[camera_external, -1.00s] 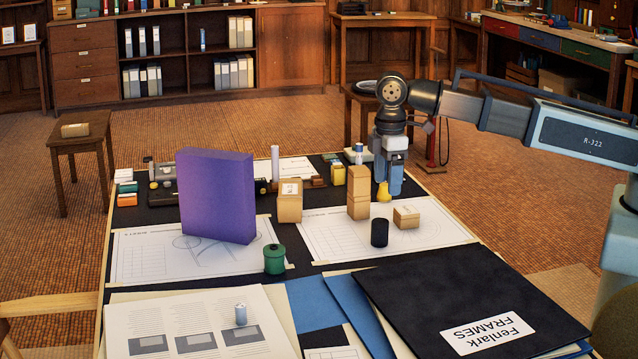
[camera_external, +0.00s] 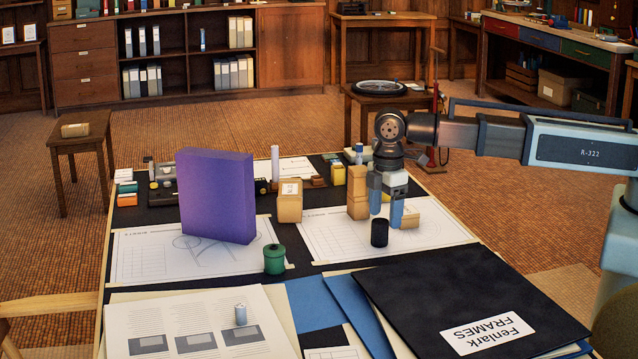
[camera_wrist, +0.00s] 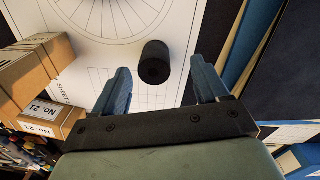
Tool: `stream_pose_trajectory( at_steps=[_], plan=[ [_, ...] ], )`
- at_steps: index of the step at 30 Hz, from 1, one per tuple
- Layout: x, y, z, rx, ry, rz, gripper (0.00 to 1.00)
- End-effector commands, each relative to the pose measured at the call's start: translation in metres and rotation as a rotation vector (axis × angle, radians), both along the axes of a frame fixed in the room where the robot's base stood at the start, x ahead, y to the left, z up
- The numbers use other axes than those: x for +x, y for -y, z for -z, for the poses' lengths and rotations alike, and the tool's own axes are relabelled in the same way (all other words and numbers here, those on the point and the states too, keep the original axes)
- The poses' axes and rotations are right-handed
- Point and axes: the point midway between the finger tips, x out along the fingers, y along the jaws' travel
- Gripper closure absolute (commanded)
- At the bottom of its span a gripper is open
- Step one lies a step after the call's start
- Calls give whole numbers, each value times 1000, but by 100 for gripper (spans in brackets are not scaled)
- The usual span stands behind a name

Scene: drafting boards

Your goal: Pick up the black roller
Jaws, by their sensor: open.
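The black roller (camera_external: 379,233) is a short dark cylinder standing on the white drawing sheet (camera_external: 448,236) on the right of the table. In the wrist view the roller (camera_wrist: 155,62) lies between the lines of my two blue fingers, a little beyond their tips. My gripper (camera_external: 386,212) is open and empty, low over the sheet. In the external view its fingers are just above and behind the roller, with no clear contact. The wrist view shows both fingers of the gripper (camera_wrist: 161,78) spread apart.
Stacked tan boxes (camera_external: 357,193) stand close left of my gripper, and another box (camera_external: 407,216) sits behind it. A green pot (camera_external: 274,259) and a tall purple block (camera_external: 216,196) stand to the left. A black folder (camera_external: 465,290) lies in front.

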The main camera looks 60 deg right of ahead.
Motion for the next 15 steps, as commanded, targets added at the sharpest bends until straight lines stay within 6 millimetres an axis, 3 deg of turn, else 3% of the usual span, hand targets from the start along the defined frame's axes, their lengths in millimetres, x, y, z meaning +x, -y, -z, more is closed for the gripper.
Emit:
stream_pose_trajectory(
  at_steps=[8, 15],
  plan=[
    [2, 0, 8, 1, 1, 1, 26],
    [9, 1, 33, 0, 0, 1, 26]
  ],
)
